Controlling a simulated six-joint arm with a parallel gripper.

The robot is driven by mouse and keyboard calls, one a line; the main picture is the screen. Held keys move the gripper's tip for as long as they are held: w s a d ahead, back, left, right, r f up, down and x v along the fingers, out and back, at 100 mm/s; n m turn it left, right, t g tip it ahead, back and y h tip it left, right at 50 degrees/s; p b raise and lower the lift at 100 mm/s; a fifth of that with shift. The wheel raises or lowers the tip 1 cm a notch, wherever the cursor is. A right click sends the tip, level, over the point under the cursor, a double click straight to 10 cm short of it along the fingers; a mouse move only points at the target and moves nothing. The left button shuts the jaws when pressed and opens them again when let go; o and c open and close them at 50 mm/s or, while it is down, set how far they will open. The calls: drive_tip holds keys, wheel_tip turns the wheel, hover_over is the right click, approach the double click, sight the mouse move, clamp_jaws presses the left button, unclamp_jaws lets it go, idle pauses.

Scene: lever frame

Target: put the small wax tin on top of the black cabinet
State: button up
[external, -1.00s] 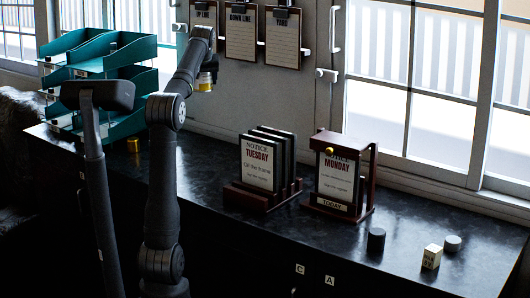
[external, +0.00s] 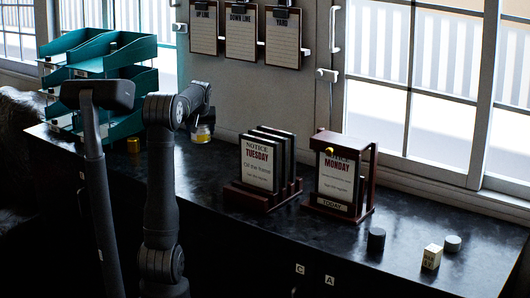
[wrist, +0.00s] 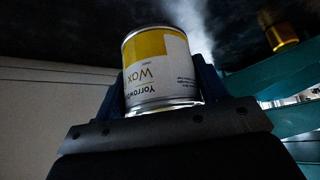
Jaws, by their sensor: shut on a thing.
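The small wax tin (wrist: 160,75), yellow and white with a silver rim and the word "Wax" upside down, is held between the two fingers of my gripper (wrist: 165,85) in the wrist view. In the external view the tin (external: 202,134) shows below my gripper (external: 201,124), close over the back part of the black cabinet (external: 210,182). I cannot tell whether the tin touches the top. My gripper is shut on the tin.
Teal trays (external: 105,60) stand at the left, with a small gold tin (external: 133,145) beside them. Card racks (external: 262,170) (external: 340,178) stand in the middle. A dark cylinder (external: 376,240), a pale block (external: 432,257) and a grey disc (external: 453,243) are at the right. The cabinet top between trays and racks is clear.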

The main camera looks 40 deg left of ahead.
drive_tip(key=a+f, duration=0.1)
drive_tip(key=a, duration=0.2)
drive_tip(key=a+f, duration=0.2)
drive_tip(key=a, duration=0.1)
drive_tip(key=s+a+f, duration=0.1)
drive_tip(key=a+f, duration=0.1)
drive_tip(key=a, duration=0.1)
drive_tip(key=shift+a+f, duration=0.15)
drive_tip(key=shift+f, duration=2.1)
drive_tip(key=shift+f, duration=0.2)
drive_tip(key=o, duration=1.2)
